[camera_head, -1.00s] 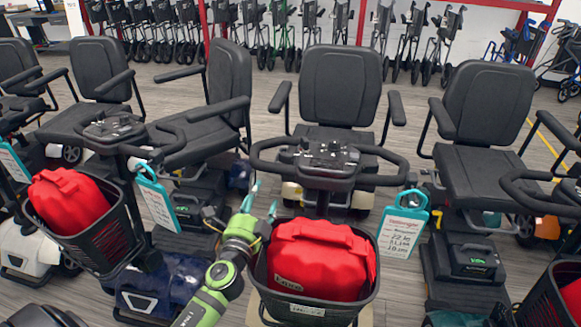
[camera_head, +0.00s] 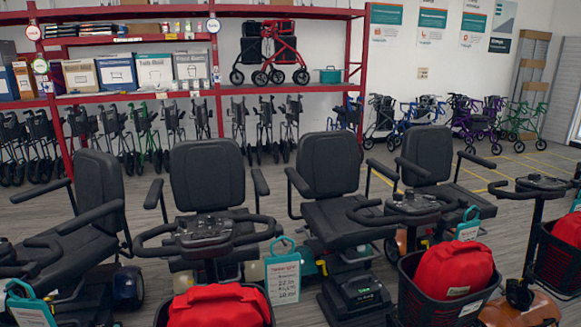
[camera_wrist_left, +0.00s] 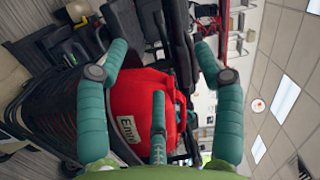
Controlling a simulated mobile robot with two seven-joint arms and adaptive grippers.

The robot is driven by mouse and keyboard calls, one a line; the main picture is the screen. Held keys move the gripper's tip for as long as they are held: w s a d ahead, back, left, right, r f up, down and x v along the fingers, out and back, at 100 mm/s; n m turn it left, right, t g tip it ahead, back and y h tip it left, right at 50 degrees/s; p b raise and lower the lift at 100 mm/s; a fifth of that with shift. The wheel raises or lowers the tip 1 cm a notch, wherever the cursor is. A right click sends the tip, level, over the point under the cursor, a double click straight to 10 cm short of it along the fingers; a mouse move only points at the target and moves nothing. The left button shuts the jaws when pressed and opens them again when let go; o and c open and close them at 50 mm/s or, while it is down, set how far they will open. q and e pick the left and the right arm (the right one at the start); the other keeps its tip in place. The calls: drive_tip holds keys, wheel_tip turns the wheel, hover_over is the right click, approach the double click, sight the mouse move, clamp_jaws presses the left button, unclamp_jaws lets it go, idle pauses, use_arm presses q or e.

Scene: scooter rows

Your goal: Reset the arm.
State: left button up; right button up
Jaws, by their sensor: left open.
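My left gripper (camera_wrist_left: 160,48) shows in the left wrist view. Its green padded fingers are spread apart and nothing is held between them. A red bag (camera_wrist_left: 125,90) with a white label sits in a dark basket (camera_wrist_left: 65,110) in that view, behind the fingers in the picture; I cannot tell whether they touch it. Neither of my arms shows in the head view now. My right gripper is in neither view.
Several mobility scooters stand in a row, with black seats (camera_head: 207,178). Red bags (camera_head: 220,308) (camera_head: 455,268) sit in front baskets. Teal price tags (camera_head: 283,275) hang beside tillers. A red shelf (camera_head: 160,95) and walkers (camera_head: 262,125) line the back. Open floor (camera_head: 530,165) lies at right.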

use_arm(q)
drive_tip(key=s+d+f+n+g, duration=0.2)
drive_tip(key=s+f+n+g, duration=0.4)
drive_tip(key=s+f+n, duration=0.15)
drive_tip(key=s+d+f+n+g+h, duration=0.1)
drive_tip(key=s+d+f+g+h, duration=0.15)
drive_tip(key=s+d, duration=0.45)
drive_tip(key=s+d+f+n+g+h, duration=0.15)
drive_tip(key=s+d+g+h, duration=0.3)
drive_tip(key=s, duration=0.45)
wheel_tip(320, 180, down, 22)
drive_tip(key=s+m+g+p, duration=0.1)
drive_tip(key=p, duration=0.1)
drive_tip(key=s+a+f+g, duration=0.1)
drive_tip(key=s+a+f, duration=0.1)
drive_tip(key=s+f, duration=1.1)
drive_tip(key=s, duration=0.3)
drive_tip(key=shift+y+p, duration=0.3)
drive_tip(key=shift+p, duration=0.1)
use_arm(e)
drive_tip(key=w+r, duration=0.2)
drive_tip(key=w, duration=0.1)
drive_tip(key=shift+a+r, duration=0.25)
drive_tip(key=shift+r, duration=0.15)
